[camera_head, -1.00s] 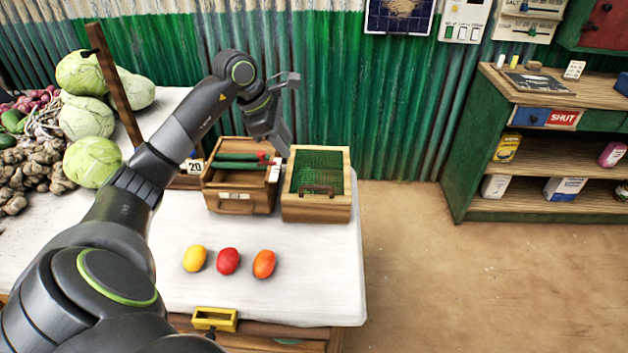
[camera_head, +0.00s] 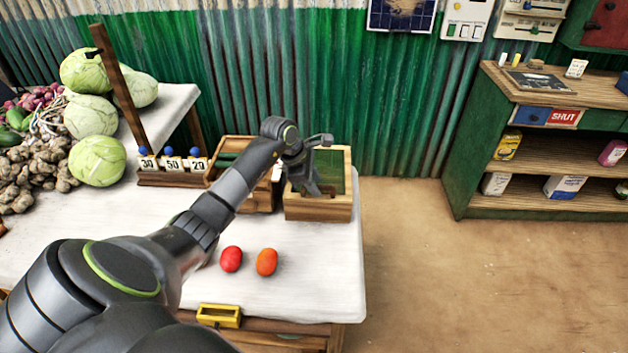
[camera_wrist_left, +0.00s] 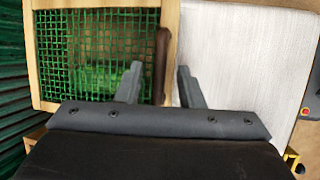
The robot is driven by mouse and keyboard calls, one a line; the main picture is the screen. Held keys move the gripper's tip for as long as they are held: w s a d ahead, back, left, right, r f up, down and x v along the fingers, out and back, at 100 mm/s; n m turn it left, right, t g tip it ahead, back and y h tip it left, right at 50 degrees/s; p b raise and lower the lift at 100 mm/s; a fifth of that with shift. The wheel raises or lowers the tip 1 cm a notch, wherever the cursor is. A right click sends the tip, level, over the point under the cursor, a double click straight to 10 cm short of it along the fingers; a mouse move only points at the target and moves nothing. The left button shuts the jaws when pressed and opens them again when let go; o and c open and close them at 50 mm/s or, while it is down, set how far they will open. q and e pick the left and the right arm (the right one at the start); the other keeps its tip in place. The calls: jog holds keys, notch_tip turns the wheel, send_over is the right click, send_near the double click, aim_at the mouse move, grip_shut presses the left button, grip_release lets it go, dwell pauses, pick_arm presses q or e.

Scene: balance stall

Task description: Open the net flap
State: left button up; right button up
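Part of the mesh (camera_head: 336,163) shows behind my left gripper (camera_head: 308,187) in the head view; the gripper hides the rest. In the left wrist view the mesh (camera_wrist_left: 85,45) fills the upper left, with a brown bar handle (camera_wrist_left: 161,55) along its edge. My left gripper (camera_wrist_left: 160,84) is open, its two fingers on either side of the handle's line. I cannot tell whether they touch it. My right gripper is not in view.
A second wooden box (camera_head: 258,200) stands just left, partly behind my arm. A red item (camera_head: 231,259) and an orange item (camera_head: 267,262) lie on the white tabletop (camera_head: 325,285). A number rack (camera_head: 175,180) with a post stands left of the boxes. A corrugated wall is behind.

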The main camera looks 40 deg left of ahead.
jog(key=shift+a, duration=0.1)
pick_arm(q)
grip_shut()
dwell(0.3)
